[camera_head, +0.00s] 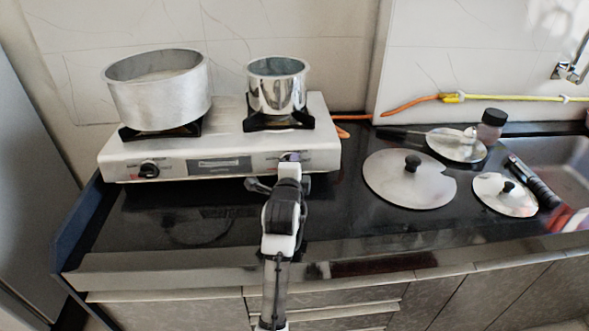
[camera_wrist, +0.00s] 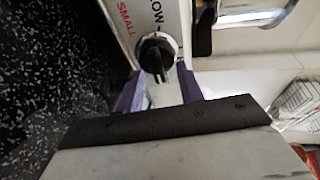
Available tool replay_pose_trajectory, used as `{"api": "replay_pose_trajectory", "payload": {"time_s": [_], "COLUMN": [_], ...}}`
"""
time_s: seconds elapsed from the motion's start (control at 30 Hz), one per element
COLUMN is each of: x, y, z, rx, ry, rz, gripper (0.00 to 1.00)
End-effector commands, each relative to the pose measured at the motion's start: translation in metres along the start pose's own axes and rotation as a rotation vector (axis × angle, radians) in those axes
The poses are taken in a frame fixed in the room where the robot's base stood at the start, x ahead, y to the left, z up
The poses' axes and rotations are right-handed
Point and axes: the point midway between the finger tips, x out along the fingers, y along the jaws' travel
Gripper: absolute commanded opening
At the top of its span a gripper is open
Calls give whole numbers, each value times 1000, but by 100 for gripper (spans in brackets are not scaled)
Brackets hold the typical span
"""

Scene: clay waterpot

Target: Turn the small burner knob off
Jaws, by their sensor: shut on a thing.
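The small burner knob (camera_wrist: 155,56) is black and round with a raised ridge. It sits on the stove's front panel, by the printed words "SMALL" and "LOW". My gripper (camera_wrist: 160,80) has a purple finger on each side of the knob and is shut on it. In the head view my gripper (camera_head: 290,161) reaches the right side of the stove (camera_head: 225,160) front and mostly hides this knob. A small shiny pot (camera_head: 277,88) stands on the right burner. Any flame under it cannot be made out.
A large pot (camera_head: 158,92) stands on the left burner, above another black knob (camera_head: 148,169). To the right on the dark counter (camera_head: 350,225) lie a large lid (camera_head: 405,185), a smaller lid (camera_head: 500,197) and a jar (camera_head: 491,126). The sink (camera_head: 560,170) is at far right.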

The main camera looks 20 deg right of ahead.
Motion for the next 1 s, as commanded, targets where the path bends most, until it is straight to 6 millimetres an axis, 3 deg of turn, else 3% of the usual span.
{"api": "replay_pose_trajectory", "payload": {"time_s": [0.47,0.5,0.63,1.0], "x": [0,0,0,-5], "y": [1,1,1,1], "z": [0,0,0,0], "rx": [13,13,13,12], "ry": [-1,-1,-1,0], "rz": [5,5,5,3], "gripper": [14,41,58,58]}}
